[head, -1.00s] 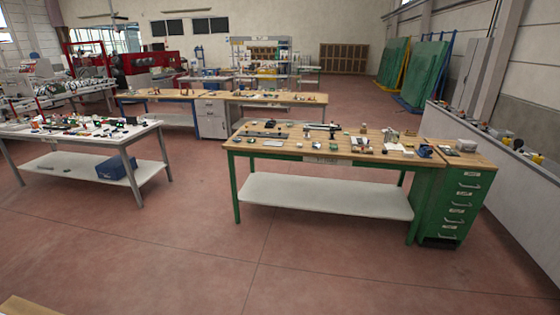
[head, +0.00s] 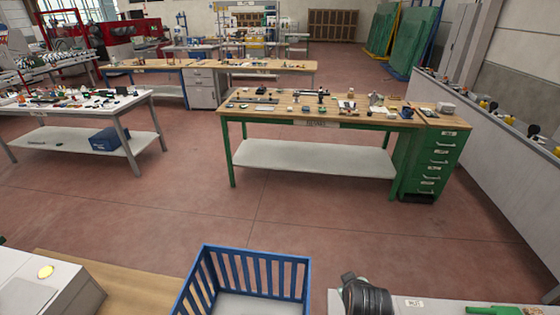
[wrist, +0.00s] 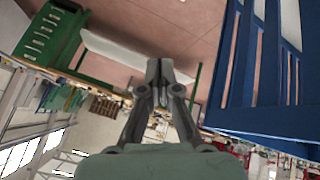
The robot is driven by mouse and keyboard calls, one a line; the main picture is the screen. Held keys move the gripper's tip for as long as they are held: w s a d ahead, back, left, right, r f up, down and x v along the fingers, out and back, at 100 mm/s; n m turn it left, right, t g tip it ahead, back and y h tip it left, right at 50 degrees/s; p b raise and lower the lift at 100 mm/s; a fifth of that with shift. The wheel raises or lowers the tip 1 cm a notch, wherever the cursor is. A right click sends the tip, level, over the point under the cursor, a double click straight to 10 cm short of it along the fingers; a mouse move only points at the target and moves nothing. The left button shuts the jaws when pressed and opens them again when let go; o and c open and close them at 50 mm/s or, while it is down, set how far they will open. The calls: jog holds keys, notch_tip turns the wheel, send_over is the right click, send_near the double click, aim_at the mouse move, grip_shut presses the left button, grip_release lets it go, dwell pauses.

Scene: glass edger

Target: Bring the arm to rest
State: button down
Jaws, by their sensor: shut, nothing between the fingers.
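My gripper (wrist: 159,70) shows in the middle of the wrist view. Its two fingers are together and nothing is between them. The wrist view is turned, with the room's windows at the bottom. A blue slatted crate (wrist: 240,60) stands at the right of that view, beside the gripper and apart from it in the picture. In the head view a dark rounded part, likely of my arm, shows at the bottom edge right of the crate; the gripper itself does not show there.
The blue crate (head: 255,252) is at the bottom of the head view. A green workbench (head: 310,122) with small parts and drawers stands ahead. A white table (head: 75,103) is at left. A grey low wall (head: 485,128) runs along the right. The red floor (head: 190,205) between is clear.

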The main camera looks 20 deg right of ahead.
jog(key=w+a+r+t, duration=0.2)
jog(key=a+r+t, duration=0.1)
jog(key=a+r, duration=0.55)
jog(key=w+a+r+t, duration=0.3)
jog(key=a+r, duration=0.4)
jog(key=a, duration=0.2)
jog(key=s+a+r+t+y, duration=0.4)
jog(key=s+a+r+t, duration=0.15)
jog(key=a+r, duration=0.7)
jog(key=s+f+g, duration=0.4)
jog(key=s+f, duration=0.4)
jog(key=f, duration=0.3)
notch_tip(320, 180, up, 20)
jog(key=s+d+g+p, duration=0.1)
jog(key=p, duration=2)
jog(key=shift+m+h, duration=0.3)
jog(key=shift+m, duration=0.1)
jog(key=shift+s+f, duration=0.1)
